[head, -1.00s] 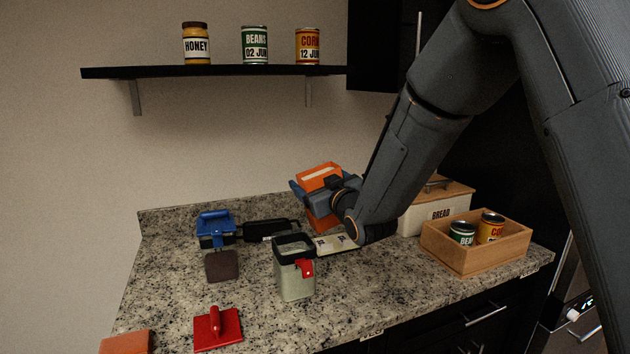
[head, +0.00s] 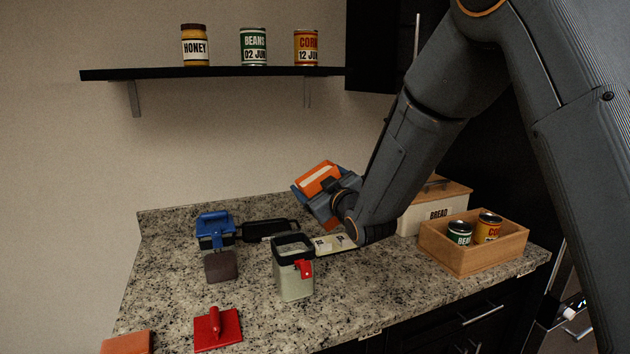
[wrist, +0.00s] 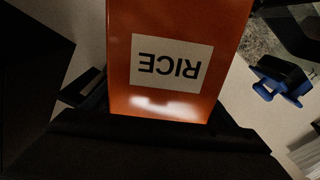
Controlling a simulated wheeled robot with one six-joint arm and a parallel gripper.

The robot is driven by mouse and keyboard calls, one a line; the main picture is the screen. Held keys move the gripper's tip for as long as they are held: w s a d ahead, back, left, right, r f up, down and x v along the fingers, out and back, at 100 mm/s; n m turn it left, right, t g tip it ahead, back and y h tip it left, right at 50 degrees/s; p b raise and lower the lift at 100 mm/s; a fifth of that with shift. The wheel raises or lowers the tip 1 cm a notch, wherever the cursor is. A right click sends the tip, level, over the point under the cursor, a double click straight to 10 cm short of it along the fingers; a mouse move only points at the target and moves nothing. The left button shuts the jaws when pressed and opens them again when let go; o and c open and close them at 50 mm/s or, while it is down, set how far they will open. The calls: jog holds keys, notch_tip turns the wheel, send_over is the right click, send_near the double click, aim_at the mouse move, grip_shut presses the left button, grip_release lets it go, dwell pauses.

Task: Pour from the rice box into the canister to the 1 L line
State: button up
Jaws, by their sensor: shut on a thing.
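The orange rice box (head: 318,179) is held tilted above the counter, behind and to the right of the open canister. Its RICE label appears upside down in the wrist view (wrist: 170,62). My gripper (head: 328,194) is shut around the box; my wrist hides part of it. The clear canister (head: 294,278) stands upright with a black rim, a red clip and pale greenish contents or walls. Its fill level and 1 L line cannot be made out. No falling rice is visible. The box is apart from the canister.
A blue-handled container (head: 214,230) stands left, with a brown block-like part (head: 222,266) before it. A red-handled lid (head: 217,328) lies in front. A pale card (head: 335,243) lies behind the canister. A wooden crate (head: 470,262) with cans and a bread bin (head: 430,216) stand right.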

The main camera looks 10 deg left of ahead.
jog(key=shift+f+n+p, duration=0.15)
jog(key=shift+n+p, duration=0.25)
jog(key=shift+n, duration=0.9)
jog(key=shift+s+a+f+n+b, duration=0.1)
jog(key=shift+f+n+b, duration=0.35)
jog(key=shift+n+b, duration=0.6)
jog(key=shift+s+a+f+n+b, duration=0.1)
jog(key=shift+f+n+b, duration=0.35)
jog(key=shift+n+b, duration=0.55)
dwell(4.6)
